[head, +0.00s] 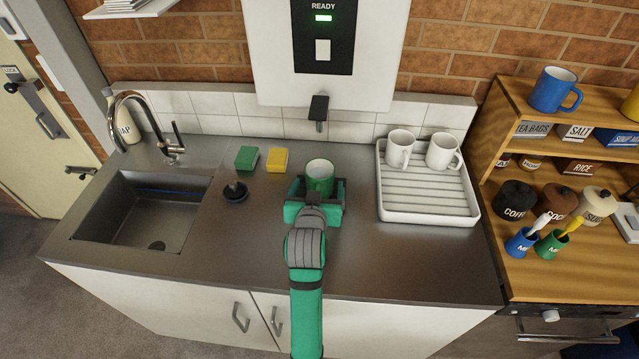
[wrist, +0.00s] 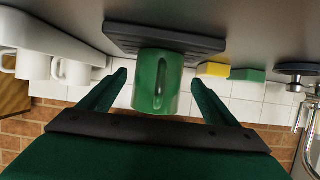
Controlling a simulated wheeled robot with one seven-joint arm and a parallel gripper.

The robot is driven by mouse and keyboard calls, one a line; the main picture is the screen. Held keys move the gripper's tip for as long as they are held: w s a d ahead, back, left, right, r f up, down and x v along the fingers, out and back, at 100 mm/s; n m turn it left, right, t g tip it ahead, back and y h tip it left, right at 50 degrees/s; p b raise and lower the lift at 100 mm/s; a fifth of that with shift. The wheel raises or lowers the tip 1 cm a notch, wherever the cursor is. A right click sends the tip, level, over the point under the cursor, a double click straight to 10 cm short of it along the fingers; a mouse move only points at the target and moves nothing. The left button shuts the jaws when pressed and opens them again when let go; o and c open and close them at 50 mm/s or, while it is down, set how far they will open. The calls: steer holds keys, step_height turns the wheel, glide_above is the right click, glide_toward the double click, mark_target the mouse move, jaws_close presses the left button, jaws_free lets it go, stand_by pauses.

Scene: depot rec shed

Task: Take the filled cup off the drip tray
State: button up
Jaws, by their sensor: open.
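The green cup (head: 319,180) stands on the counter side below the dispenser spout, and its contents cannot be made out. In the wrist view, which is upside down, the cup (wrist: 157,84) stands on the dark drip tray (wrist: 165,40) with its handle facing the camera. The tray is mostly hidden in the head view. My gripper (head: 318,193) is open. In the wrist view its fingers (wrist: 157,82) lie to either side of the cup, with a visible gap on each side.
The dispenser spout (head: 319,108) hangs just behind and above the cup, its panel (head: 323,35) lit READY. A white rack (head: 430,205) with two mugs stands right. A green sponge (head: 246,158), a yellow sponge (head: 277,160) and a sink (head: 145,215) are left. The front right counter is clear.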

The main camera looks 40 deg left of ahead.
mark_target(321, 176)
steer(key=shift+x, duration=1.5)
steer(key=shift+w+d, duration=0.1)
steer(key=shift+d, duration=0.05)
steer(key=c, duration=1.5)
steer(key=shift+r, duration=0.1)
steer(key=shift+c, duration=1.3)
